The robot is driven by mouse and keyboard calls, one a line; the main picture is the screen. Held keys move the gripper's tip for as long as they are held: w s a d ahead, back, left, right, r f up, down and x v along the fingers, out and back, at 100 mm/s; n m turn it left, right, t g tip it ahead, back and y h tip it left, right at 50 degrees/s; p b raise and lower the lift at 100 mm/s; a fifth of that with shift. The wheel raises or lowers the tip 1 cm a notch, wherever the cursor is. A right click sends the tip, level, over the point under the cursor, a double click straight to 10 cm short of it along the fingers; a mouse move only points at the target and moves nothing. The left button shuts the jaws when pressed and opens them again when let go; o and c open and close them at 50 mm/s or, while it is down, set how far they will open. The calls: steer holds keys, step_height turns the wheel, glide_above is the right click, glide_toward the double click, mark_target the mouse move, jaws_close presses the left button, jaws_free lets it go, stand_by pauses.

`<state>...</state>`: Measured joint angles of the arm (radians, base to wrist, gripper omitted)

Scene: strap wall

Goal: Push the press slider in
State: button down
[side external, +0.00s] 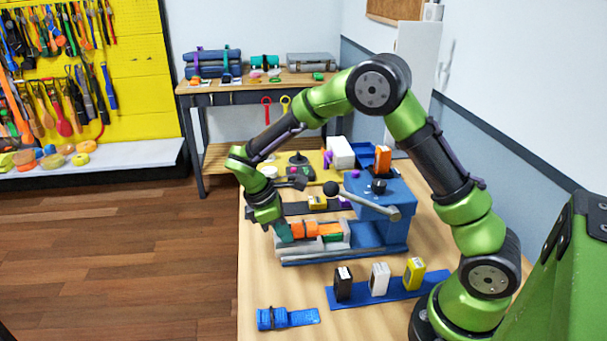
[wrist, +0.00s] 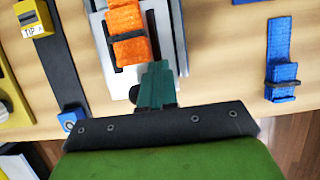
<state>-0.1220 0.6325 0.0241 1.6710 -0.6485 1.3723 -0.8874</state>
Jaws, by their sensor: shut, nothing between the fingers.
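The blue press (side external: 383,205) stands on the wooden table, with a long lever ending in a black ball. A light grey bed (side external: 318,246) extends left from it and carries an orange strap piece (side external: 305,229). Which part is the press slider I cannot tell for sure. My gripper (side external: 284,233) is shut, its teal fingers pointing down at the bed's left end beside the orange piece. In the wrist view the shut fingertips (wrist: 158,68) are close to the near end of the grey bed (wrist: 122,76). Whether they touch it is unclear. A dark round part beside the fingers is half hidden.
A blue rack (side external: 388,290) with black, white and yellow blocks stands in front of the press. A blue strap (side external: 287,318) lies near the front edge. A dark strip with a yellow tag (side external: 318,202) lies behind the bed. The table between bed and blue strap is clear.

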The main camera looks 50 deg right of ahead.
steer(key=shift+w+a, duration=1.45)
steer(key=w+a+r+n+h, duration=0.1)
steer(key=w+a+r+n, duration=0.1)
steer(key=w+a+r, duration=0.65)
steer(key=s+d+f, duration=0.1)
steer(key=d+f, duration=0.1)
steer(key=s+d+f, duration=0.1)
steer(key=f, duration=0.1)
steer(key=s+d+f, duration=0.2)
steer(key=f, duration=0.1)
steer(key=shift+d+f, duration=0.1)
steer(key=shift+d, duration=0.2)
steer(key=shift+s+d+r, duration=0.15)
steer(key=shift+s+d, duration=0.25)
steer(key=shift+d, duration=0.25)
steer(key=shift+s+d+r, duration=0.1)
steer(key=shift+s+d, duration=0.3)
steer(key=shift+d, duration=0.2)
steer(key=shift+s+d, duration=0.3)
steer(key=shift+d, duration=0.1)
